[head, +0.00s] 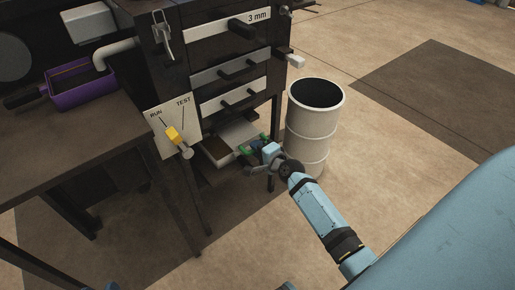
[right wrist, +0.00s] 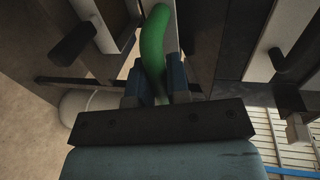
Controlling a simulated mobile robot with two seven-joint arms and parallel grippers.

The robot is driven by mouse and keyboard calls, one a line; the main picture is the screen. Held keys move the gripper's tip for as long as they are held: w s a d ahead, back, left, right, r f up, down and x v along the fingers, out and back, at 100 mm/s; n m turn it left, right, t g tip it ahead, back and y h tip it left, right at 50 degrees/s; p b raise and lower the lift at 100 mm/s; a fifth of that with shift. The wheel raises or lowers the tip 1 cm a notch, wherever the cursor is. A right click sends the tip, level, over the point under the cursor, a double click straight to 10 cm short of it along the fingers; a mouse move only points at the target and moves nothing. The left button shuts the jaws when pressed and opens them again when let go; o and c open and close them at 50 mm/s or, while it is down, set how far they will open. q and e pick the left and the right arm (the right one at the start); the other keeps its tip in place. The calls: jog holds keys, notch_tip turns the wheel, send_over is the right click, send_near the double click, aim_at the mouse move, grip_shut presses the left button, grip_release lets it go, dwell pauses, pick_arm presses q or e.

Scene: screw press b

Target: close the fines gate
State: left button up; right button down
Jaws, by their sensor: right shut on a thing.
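A green handle (head: 244,149) shows low on the dark screen frame, at the front of a pale plate (head: 238,131) that appears to be the fines gate. The plate lies below the lowest screen drawer. My right gripper (head: 264,150) is at the green handle and partly hides it. In the right wrist view, the curved green handle (right wrist: 153,42) runs up between the blue fingers of my right gripper (right wrist: 156,85), which is shut on it. How far the gate is open is hard to tell. My left gripper is not in view.
A pale drum (head: 314,138) stands close right of my right gripper. Several black-handled screen drawers (head: 232,72) sit above. A RUN/TEST plate (head: 172,124) with a yellow-marked lever is to the left. A purple tray (head: 82,91) rests on the dark bench (head: 75,135). Floor in front is clear.

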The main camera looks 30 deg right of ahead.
aim_at(239, 134)
jog(key=x, duration=0.3)
jog(key=r+x, duration=0.1)
jog(key=x, duration=0.3)
jog(key=r+x, duration=0.1)
jog(key=x, duration=0.2)
jog(key=shift+w+a, duration=0.1)
jog(key=shift+w, duration=0.3)
jog(key=c, duration=1.1)
grip_release()
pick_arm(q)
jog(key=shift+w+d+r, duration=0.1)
pick_arm(e)
jog(key=shift+s+r, duration=0.1)
jog(key=shift+s, duration=0.15)
pick_arm(q)
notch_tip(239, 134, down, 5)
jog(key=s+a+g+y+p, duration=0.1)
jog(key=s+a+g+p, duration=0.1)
jog(key=p, duration=0.1)
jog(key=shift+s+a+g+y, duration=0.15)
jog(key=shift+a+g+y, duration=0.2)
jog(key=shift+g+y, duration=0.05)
pick_arm(e)
jog(key=v, duration=1.3)
